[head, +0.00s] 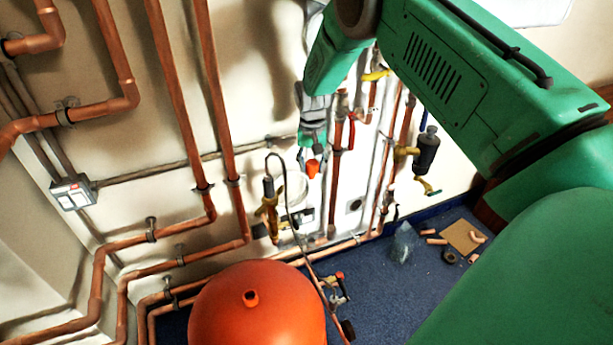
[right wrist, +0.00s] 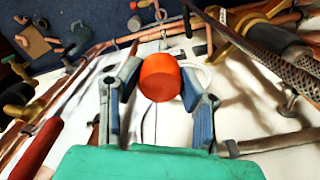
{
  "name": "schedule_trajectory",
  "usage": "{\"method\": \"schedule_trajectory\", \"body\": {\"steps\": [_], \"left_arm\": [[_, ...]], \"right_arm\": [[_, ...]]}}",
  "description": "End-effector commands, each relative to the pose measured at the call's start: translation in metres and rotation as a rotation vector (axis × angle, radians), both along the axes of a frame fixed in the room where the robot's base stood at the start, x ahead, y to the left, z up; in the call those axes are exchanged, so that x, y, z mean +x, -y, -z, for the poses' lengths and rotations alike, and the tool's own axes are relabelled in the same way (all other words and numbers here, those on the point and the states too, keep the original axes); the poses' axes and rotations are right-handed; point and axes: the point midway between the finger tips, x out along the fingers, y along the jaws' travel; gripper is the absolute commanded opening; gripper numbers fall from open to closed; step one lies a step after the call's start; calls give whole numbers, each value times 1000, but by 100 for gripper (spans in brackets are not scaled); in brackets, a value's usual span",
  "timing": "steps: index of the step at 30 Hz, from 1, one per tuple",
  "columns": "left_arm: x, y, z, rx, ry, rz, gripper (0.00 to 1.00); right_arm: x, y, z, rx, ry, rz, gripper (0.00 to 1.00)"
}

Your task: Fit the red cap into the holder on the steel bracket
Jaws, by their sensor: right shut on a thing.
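The red cap (head: 313,169) is a small orange-red cylinder. My right gripper (head: 312,159) is shut on it and holds it in front of the pipe wall. In the right wrist view the cap (right wrist: 160,77) sits between the two fingertips of the gripper (right wrist: 158,84), its round end showing. A pale ring (head: 303,187) shows just below and left of the cap; it also shows behind the cap in the right wrist view (right wrist: 206,77). I cannot tell whether this ring is the holder, and the steel bracket is not clearly made out. My left gripper is not in view.
Copper pipes (head: 180,100) run along the wall. A brass torch (head: 269,208) with a dark hose hangs left of the cap. A brass valve with a black body (head: 426,150) is at right. A large red vessel (head: 257,310) stands below. Loose fittings lie on the blue floor (head: 375,290).

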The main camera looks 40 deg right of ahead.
Motion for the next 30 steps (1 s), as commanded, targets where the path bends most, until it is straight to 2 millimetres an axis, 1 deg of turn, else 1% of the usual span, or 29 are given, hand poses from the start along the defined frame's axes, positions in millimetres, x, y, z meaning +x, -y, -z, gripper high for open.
{"method": "schedule_trajectory", "body": {"steps": [1, 30], "left_arm": [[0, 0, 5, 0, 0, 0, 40], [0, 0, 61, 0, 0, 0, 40]], "right_arm": [[1, 4, 4, -1, 1, 4, 13], [0, 2, 103, 0, 0, 2, 13]]}}
